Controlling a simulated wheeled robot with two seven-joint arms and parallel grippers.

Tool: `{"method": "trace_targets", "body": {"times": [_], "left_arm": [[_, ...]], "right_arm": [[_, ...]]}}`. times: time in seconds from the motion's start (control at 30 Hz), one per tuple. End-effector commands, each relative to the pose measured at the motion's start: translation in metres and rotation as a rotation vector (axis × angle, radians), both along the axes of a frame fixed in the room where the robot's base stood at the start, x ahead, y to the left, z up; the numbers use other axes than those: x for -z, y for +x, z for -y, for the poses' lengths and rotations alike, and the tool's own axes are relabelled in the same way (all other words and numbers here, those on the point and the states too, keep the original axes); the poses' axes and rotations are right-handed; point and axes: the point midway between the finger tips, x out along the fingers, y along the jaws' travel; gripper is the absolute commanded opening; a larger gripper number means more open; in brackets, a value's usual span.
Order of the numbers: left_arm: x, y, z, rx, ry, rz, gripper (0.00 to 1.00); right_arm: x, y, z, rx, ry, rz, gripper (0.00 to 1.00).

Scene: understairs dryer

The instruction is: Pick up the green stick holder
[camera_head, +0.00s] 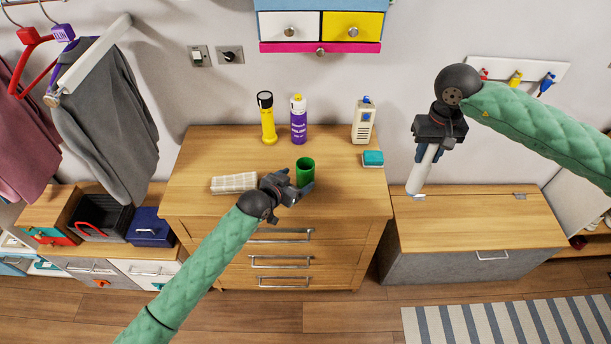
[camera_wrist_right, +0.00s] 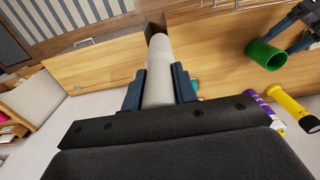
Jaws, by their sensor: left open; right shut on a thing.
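The green stick holder (camera_head: 306,168) is an open-topped green cup standing upright on the wooden dresser top. It also shows at the upper right of the right wrist view (camera_wrist_right: 266,55). My left gripper (camera_head: 294,187) is open, low over the dresser at the holder's near-left side. I cannot tell whether a finger touches it. My right gripper (camera_head: 432,141) is shut on a white cylinder (camera_head: 424,172), held pointing down above the wooden bench at the right. The cylinder is between the fingers in the right wrist view (camera_wrist_right: 158,72).
On the dresser (camera_head: 215,155) are a yellow flashlight (camera_head: 268,122), a purple spray can (camera_head: 298,122), a white device (camera_head: 362,122), a teal-topped block (camera_head: 373,159) and a white ribbed block (camera_head: 234,183). The bench top (camera_head: 480,222) is otherwise clear.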

Motion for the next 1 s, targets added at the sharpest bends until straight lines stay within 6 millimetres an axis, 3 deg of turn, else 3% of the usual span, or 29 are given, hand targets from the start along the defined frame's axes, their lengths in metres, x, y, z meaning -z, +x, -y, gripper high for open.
{"method": "trace_targets", "body": {"times": [0.53,0.87,1.0], "left_arm": [[0.016,0.04,0.032,0.0,0.001,-0.001,0.79],[0.019,0.045,0.035,0.0,0.0,0.0,0.79],[0.019,0.045,0.035,0.0,0.0,0.0,0.53]], "right_arm": [[0.0,0.0,0.0,0.0,0.0,0.0,0.0],[0.0,0.0,0.0,0.0,0.0,0.0,0.0],[0.0,0.0,0.0,0.0,0.0,0.0,0.0]]}}
